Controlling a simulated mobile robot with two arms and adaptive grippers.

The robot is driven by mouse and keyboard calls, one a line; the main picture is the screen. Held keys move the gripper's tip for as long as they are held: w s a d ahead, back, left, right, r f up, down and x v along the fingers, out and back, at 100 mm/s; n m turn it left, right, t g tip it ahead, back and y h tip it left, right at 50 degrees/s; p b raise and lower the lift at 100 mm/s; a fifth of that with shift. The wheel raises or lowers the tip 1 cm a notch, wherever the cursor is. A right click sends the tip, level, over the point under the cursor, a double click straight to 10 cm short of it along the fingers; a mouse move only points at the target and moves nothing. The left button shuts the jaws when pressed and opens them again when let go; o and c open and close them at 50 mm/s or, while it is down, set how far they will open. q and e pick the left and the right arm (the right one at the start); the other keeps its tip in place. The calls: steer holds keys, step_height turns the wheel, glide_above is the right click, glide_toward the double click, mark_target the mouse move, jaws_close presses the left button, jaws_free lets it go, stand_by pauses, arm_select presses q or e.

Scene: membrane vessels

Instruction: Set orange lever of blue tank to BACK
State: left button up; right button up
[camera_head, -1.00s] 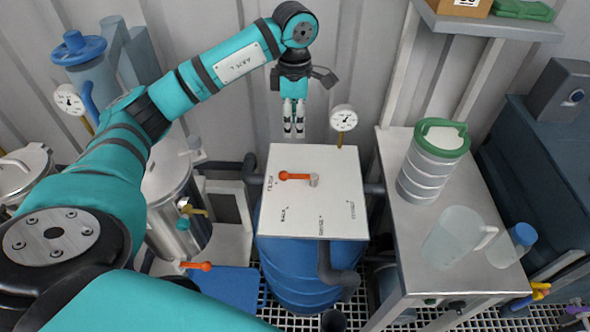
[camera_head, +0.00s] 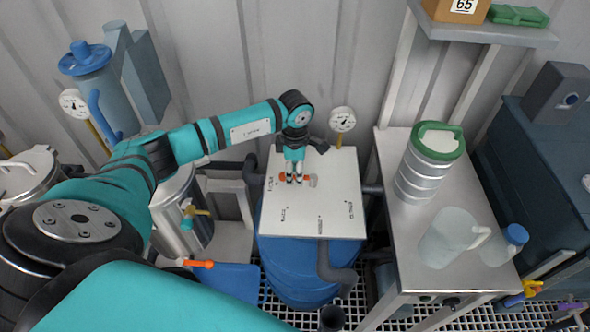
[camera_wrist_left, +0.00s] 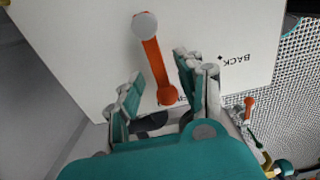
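The blue tank (camera_head: 292,268) stands in the middle of the head view under a white square top plate (camera_head: 335,215). The orange lever (camera_head: 281,177) sits on this plate, partly hidden by my gripper, and its grey pivot (camera_head: 312,181) is at the right. My left gripper (camera_head: 294,180) is down at the lever. In the left wrist view the gripper (camera_wrist_left: 160,82) is open, with the orange lever's (camera_wrist_left: 153,62) knobbed end between its fingers. The BACK mark (camera_wrist_left: 233,59) is to the right of the fingers there. My right gripper is not in view.
A gauge (camera_head: 342,120) stands behind the plate. A metal table (camera_head: 400,235) at the right bears a green-lidded canister (camera_head: 418,180) and a clear jug (camera_head: 450,238). Another orange handle (camera_head: 199,264) lies lower left of the tank. A shelf (camera_head: 500,32) is at the upper right.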

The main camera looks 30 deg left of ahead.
arm_select(q)
steer(key=shift+f, duration=0.1)
jaws_close()
stand_by(0.5)
